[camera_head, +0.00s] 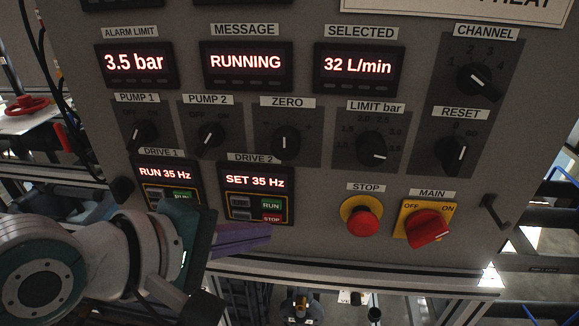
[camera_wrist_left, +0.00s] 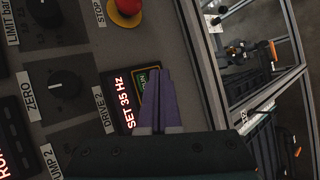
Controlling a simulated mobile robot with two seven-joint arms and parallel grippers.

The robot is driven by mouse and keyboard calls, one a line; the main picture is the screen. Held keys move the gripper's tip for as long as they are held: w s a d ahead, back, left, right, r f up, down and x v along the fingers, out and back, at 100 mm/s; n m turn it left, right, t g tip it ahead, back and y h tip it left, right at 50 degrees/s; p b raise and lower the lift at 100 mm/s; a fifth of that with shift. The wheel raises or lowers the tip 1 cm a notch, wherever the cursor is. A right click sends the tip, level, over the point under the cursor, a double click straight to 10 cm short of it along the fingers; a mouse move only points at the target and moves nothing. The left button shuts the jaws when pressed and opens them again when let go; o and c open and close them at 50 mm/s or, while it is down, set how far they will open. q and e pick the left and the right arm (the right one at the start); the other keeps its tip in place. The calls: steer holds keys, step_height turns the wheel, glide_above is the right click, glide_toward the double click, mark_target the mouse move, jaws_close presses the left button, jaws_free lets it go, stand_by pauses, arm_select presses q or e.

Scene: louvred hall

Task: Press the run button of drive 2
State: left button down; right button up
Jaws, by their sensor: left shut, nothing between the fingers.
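The drive 2 unit (camera_head: 229,196) is a black keypad with a lit display (camera_head: 255,181) reading "SET 35 Hz". Its green RUN button (camera_head: 271,205) sits above the red STOP button (camera_head: 271,218), both uncovered in the head view. My left gripper (camera_head: 268,233) is shut and empty, with purple fingers just below the keypad. In the left wrist view the shut fingers (camera_wrist_left: 158,74) overlap the keypad and hide part of it, beside the display (camera_wrist_left: 125,105); the green RUN label (camera_wrist_left: 142,80) partly shows. I cannot tell whether the tips touch anything. My right gripper is not in view.
Drive 1 (camera_head: 166,174) reads "RUN 35 Hz"; my left arm partly covers its keys. A red stop mushroom (camera_head: 362,222) and a red main switch (camera_head: 428,228) stick out to the right. Selector knobs (camera_head: 285,141) sit above. A metal rail (camera_head: 350,279) runs below the panel.

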arm_select(q)
steer(key=shift+w, duration=0.9)
steer(key=shift+w, duration=0.1)
stand_by(1.3)
steer(key=shift+w, duration=0.3)
steer(key=shift+w+b, duration=0.35)
stand_by(0.6)
steer(key=shift+s+p, duration=0.75)
